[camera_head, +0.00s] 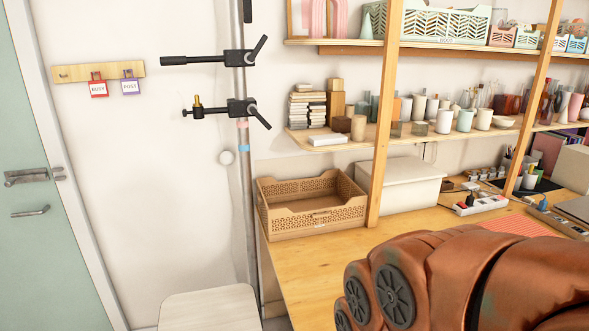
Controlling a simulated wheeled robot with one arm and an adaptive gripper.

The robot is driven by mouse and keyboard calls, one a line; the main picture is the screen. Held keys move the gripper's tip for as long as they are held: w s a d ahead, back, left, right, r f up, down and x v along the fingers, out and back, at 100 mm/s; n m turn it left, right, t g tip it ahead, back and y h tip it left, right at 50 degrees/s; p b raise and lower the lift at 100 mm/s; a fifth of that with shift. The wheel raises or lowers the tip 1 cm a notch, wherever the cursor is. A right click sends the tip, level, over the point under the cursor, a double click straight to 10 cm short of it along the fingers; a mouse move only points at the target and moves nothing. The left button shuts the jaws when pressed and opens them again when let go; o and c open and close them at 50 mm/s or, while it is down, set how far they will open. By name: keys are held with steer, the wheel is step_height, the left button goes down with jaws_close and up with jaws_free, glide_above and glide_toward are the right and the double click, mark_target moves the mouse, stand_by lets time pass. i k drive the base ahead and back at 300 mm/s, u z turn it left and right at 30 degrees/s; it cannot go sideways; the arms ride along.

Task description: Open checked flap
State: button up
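I cannot make out a checked flap anywhere in the head camera view. My copper-coloured arm fills the lower right of the picture, in front of the wooden desk. My gripper is not in view, so its fingers and anything they may hold are hidden. A tan crate (284,222) with latticed walls stands empty at the left end of the desk.
The wooden desk (300,272) has clear room in front of the crate. A red striped mat (517,227) and power strips (480,205) lie further right. Shelves (352,141) with cups and books hang above. A pale stool (208,308) and green door (40,240) are at left.

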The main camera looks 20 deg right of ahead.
mark_target(517, 223)
steer(key=z, duration=3.05)
steer(key=i, duration=0.7)
steer(key=u, duration=1.95)
